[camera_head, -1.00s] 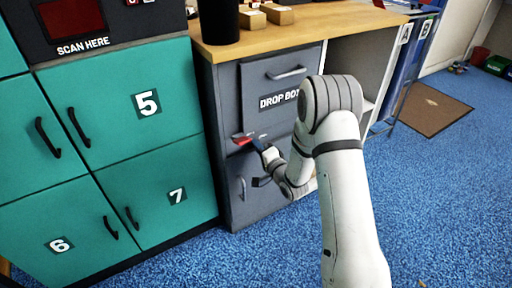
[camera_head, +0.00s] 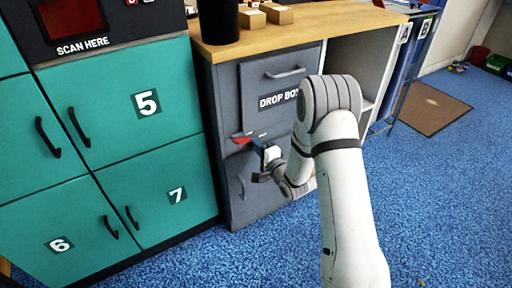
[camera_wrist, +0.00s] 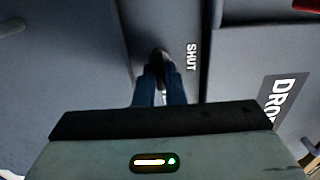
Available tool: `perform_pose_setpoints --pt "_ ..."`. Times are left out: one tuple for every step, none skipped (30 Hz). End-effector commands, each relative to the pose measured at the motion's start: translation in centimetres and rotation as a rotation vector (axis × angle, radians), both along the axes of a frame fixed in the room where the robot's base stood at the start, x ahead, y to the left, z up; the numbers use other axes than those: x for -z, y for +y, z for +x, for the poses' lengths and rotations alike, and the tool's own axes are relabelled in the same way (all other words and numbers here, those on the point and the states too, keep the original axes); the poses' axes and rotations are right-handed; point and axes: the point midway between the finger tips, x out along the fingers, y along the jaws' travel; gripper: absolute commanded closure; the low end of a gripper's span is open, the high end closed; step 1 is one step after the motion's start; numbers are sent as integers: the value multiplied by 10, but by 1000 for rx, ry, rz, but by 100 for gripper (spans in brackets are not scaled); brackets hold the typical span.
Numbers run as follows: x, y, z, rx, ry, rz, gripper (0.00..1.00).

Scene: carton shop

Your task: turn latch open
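The grey drop box cabinet (camera_head: 226,110) stands right of the teal lockers. My gripper (camera_head: 259,146) is at its front, below the DROP BOX label, beside a small red piece (camera_head: 241,139). In the wrist view, my two dark blue fingers (camera_wrist: 161,68) are close together with the small dark latch (camera_wrist: 158,54) between their tips. They look shut on it, though the tips hide most of it. A white SHUT label (camera_wrist: 191,58) sits beside the latch on the grey panel. The latch's exact angle is hard to tell.
Teal lockers (camera_head: 148,103) with black handles stand at the left. The wooden counter (camera_head: 330,22) above holds small cartons (camera_head: 277,14) and a black cylinder (camera_head: 218,22). Blue carpet (camera_head: 440,190) is clear at the right, with a brown mat (camera_head: 434,108).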

Motion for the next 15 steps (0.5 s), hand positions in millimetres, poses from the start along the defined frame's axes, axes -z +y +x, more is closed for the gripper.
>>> perform_pose_setpoints --pt "-1 3 0 -7 -3 1 87" --pt "-1 3 0 -7 -3 1 84" --pt "-1 3 0 -7 -2 0 81" --pt "-1 3 0 -6 -2 0 79" --pt "-1 3 0 -6 -2 0 76" --pt "-1 3 0 -5 -2 0 73" --pt "-1 2 0 -5 -1 0 70" --pt "-1 2 0 -4 -1 0 69" --pt "0 2 0 -4 -1 0 69" --pt "0 2 0 -3 -1 0 69" --pt "0 2 0 -3 -1 0 69" --pt "0 1 0 -2 -1 0 69" --pt "0 1 0 -2 -1 0 69" --pt "0 1 0 -2 -1 0 69" --pt "0 1 0 -1 -1 -1 69"
